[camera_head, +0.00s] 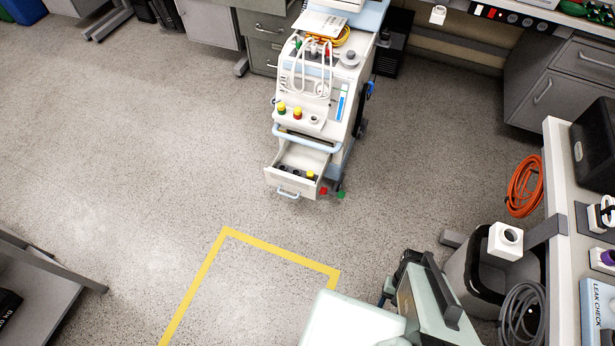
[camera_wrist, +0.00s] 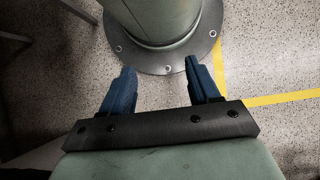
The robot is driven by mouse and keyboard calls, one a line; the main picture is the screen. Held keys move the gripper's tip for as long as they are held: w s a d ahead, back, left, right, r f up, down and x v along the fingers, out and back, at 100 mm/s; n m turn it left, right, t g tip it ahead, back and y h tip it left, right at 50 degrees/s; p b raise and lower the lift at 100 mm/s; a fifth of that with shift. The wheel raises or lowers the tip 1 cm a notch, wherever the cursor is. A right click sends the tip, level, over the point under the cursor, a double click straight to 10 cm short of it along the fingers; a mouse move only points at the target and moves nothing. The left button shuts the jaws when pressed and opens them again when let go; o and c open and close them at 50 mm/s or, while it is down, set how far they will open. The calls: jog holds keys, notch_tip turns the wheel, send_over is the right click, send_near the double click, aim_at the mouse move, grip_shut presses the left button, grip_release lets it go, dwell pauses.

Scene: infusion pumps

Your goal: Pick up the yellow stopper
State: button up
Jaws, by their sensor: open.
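Several small yellow-topped pieces show on the white pump cart (camera_head: 318,75) in the head view. One yellow stopper (camera_head: 281,106) stands at the left of the cart's front shelf, with a yellow piece (camera_head: 297,110) on a red part beside it. Another yellow stopper (camera_head: 310,174) is at the right of the open drawer (camera_head: 292,182). I cannot tell which one the task means. My gripper (camera_wrist: 160,68) is open and empty in the wrist view, its two blue fingers spread above the floor. It is well away from the cart, and no stopper shows in the wrist view.
A red piece (camera_head: 323,190) and a green piece (camera_head: 341,195) show beside the drawer's right corner. The floor left of the cart is clear, with yellow tape (camera_head: 280,250) in front.

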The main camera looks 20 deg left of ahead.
jog(key=shift+c, duration=0.3)
jog(key=shift+c, duration=1.1)
jog(key=shift+a, duration=0.1)
notch_tip(320, 180, up, 8)
jog(key=n+t+y, duration=0.3)
jog(key=n+t, duration=0.6)
jog(key=t, duration=0.1)
send_over(310, 173)
jog(key=s+d, duration=0.4)
jog(key=x, duration=1.3)
jog(key=shift+a, duration=0.1)
